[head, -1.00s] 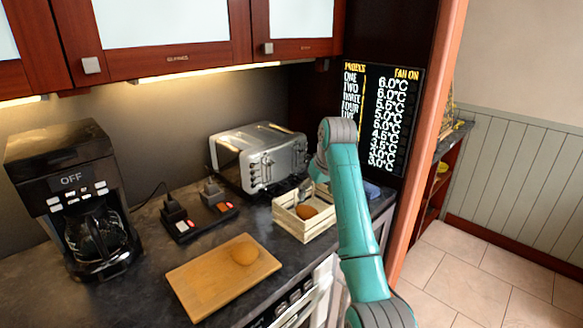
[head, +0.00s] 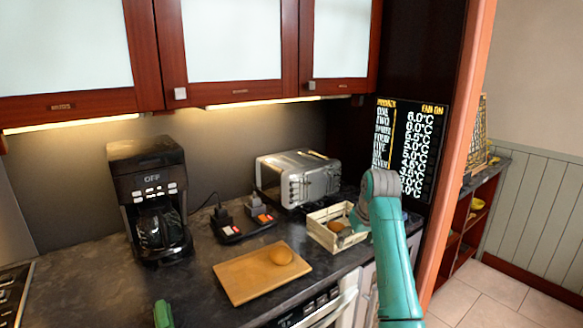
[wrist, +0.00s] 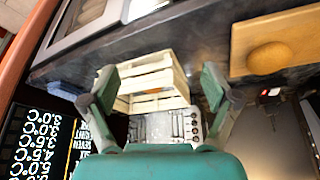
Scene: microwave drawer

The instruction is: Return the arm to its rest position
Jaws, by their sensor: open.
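My arm reaches up at the right of the head view, its wrist bent over beside the wooden crate. My gripper (wrist: 160,88) shows in the wrist view with its two fingers spread wide and nothing between them. The slatted crate (head: 322,236) lies beyond the fingers in that view, apart from them as far as I can tell. A brown round item (head: 336,227) lies in the crate. In the head view the fingers are mostly hidden behind my wrist.
A cutting board (head: 236,281) with a brown bun (head: 281,256) lies at the counter's front. A toaster (head: 300,178), a power strip (head: 243,229) and a coffee maker (head: 150,190) stand behind. A tall dark panel with a menu board (head: 410,150) rises close to my wrist.

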